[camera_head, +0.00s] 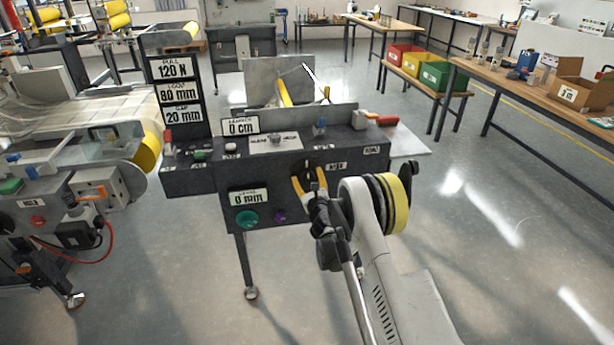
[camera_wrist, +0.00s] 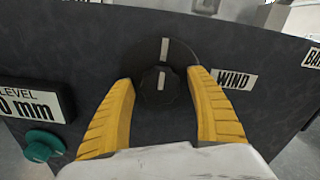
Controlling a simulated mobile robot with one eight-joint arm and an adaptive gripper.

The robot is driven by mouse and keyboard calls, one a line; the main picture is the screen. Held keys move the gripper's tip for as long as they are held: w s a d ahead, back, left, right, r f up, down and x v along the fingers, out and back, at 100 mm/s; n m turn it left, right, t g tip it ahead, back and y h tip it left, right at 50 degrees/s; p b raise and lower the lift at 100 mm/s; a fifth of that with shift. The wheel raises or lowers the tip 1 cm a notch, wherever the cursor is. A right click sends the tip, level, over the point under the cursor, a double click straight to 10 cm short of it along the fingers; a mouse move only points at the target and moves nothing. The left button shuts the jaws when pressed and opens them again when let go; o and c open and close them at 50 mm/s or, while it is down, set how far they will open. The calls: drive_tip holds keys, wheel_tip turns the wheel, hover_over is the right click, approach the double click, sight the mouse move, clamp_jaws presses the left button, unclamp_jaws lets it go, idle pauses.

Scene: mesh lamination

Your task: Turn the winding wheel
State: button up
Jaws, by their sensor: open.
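The winding wheel is a black round knob (camera_wrist: 158,88) with a white pointer line, on the dark front panel beside the WIND label (camera_wrist: 234,79). A white mark stands above it on a dark disc, and the pointer lines up roughly with it. My gripper (camera_wrist: 162,92) has yellow fingers, spread open on the left and right of the knob. Whether the fingertips touch the knob cannot be told. In the head view my gripper (camera_head: 310,180) is at the panel's front, and its fingers and the arm hide most of the knob.
The dark machine panel (camera_head: 215,180) also carries a LEVEL sign reading 0 mm (camera_head: 247,198) with a green knob (camera_head: 247,218) and a purple knob (camera_head: 280,216) below. A sign on top reads 0 cm (camera_head: 240,126). Another machine stands left; the floor at right is clear.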

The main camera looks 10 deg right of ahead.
drive_tip(key=shift+s, duration=0.1)
drive_tip(key=c, duration=1.2)
drive_tip(key=shift+m, duration=0.4)
